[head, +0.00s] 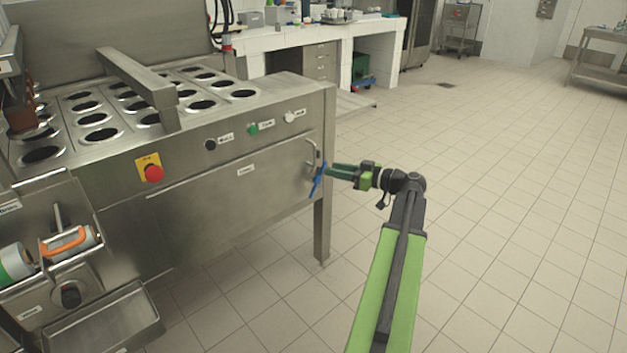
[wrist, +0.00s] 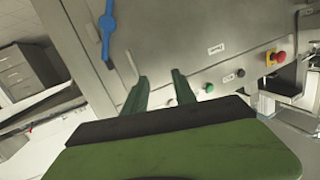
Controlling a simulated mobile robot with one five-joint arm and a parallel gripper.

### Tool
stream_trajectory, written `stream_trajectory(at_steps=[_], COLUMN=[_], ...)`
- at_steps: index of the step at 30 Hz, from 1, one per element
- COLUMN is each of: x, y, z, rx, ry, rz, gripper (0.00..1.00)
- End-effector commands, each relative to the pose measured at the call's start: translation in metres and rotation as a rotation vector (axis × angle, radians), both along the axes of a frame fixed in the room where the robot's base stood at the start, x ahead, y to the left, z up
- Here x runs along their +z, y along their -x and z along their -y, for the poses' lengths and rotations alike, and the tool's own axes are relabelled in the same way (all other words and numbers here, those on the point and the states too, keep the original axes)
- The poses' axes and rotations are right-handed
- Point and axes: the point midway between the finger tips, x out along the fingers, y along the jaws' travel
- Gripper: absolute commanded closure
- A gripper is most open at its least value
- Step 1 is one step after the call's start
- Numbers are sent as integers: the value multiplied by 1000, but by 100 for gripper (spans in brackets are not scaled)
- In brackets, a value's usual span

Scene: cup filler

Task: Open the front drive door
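The front drive door (head: 235,195) is the steel panel on the machine's front, below the row of buttons. It looks shut. It also shows in the wrist view (wrist: 190,45). A bent metal handle (head: 312,152) is at its right end and shows in the wrist view (wrist: 131,66). A blue lever (head: 318,180) is just below the handle; it also shows in the wrist view (wrist: 107,28). My gripper (head: 331,169) is at the door's right end, close to handle and lever. In the wrist view its fingers (wrist: 158,76) are apart with nothing seen between them. Contact cannot be told.
A red emergency stop (head: 153,173) and black, green and white buttons (head: 253,129) are on the machine's front. A steel leg (head: 322,230) stands below the door's right end. A white-tiled counter (head: 290,55) is behind. The tiled floor (head: 500,200) to the right is clear.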

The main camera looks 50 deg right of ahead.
Motion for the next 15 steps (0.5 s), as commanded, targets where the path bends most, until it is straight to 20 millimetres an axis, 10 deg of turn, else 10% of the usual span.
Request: stream_trajectory(at_steps=[6, 15], x=[3, 6], y=[48, 18], z=[53, 49], rx=[-101, -96], ry=[78, 79], rz=[135, 136], gripper=[67, 67])
